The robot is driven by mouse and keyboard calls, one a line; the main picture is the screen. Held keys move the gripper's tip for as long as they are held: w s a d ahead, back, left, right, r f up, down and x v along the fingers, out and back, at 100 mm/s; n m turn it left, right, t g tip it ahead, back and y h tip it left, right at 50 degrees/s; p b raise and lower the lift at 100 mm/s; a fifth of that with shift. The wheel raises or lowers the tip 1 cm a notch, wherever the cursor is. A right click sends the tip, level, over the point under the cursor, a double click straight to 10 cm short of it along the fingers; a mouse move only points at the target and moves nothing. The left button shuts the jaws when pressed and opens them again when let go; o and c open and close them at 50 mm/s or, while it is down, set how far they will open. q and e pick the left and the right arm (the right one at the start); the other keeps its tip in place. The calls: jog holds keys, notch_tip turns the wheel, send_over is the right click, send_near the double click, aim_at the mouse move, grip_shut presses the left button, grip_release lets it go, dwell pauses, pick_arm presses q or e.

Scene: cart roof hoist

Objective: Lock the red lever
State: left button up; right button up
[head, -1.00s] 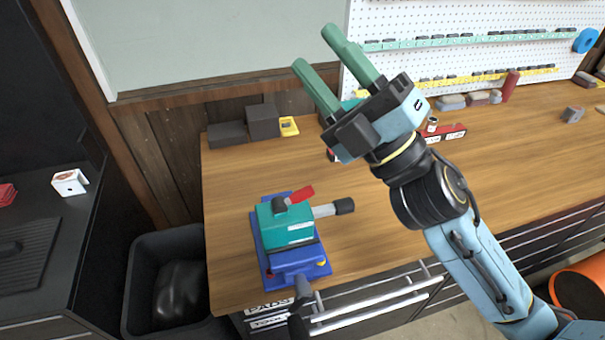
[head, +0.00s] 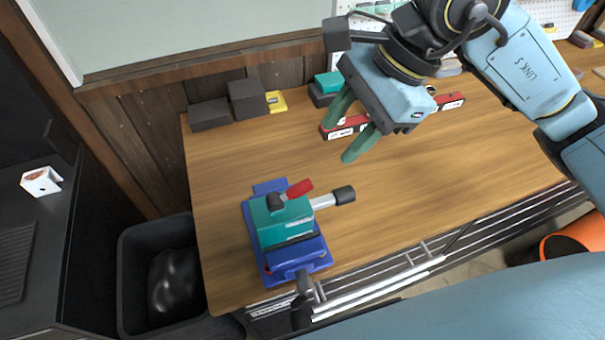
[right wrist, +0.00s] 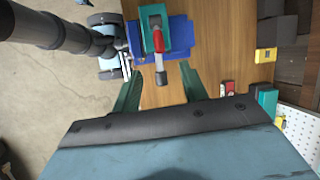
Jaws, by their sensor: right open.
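The red lever (head: 299,189) sits on top of a teal and blue vise (head: 283,228) at the left front of the wooden bench. It points right and slightly back in the head view. A grey bar with a black knob (head: 343,194) sticks out beside it to the right. In the right wrist view the red lever (right wrist: 159,39) shows ahead, beyond the fingers. My right gripper (head: 343,136) is open and empty, above the bench, behind and right of the vise, with green fingers pointing down and left. My left gripper does not show.
A red level (head: 447,105) lies at the bench back, partly behind my right gripper. Dark blocks (head: 247,99) and a yellow item (head: 276,101) stand at the back left. A black bin (head: 160,290) stands left of the bench. The bench right of the vise is clear.

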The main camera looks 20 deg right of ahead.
aim_at(303, 185)
jog(key=p+x, duration=0.1)
jog(key=x, duration=1.1)
jog(key=shift+s+a+f+p, duration=0.1)
jog(key=shift+a+f+p, duration=0.05)
jog(key=shift+f+p, duration=0.25)
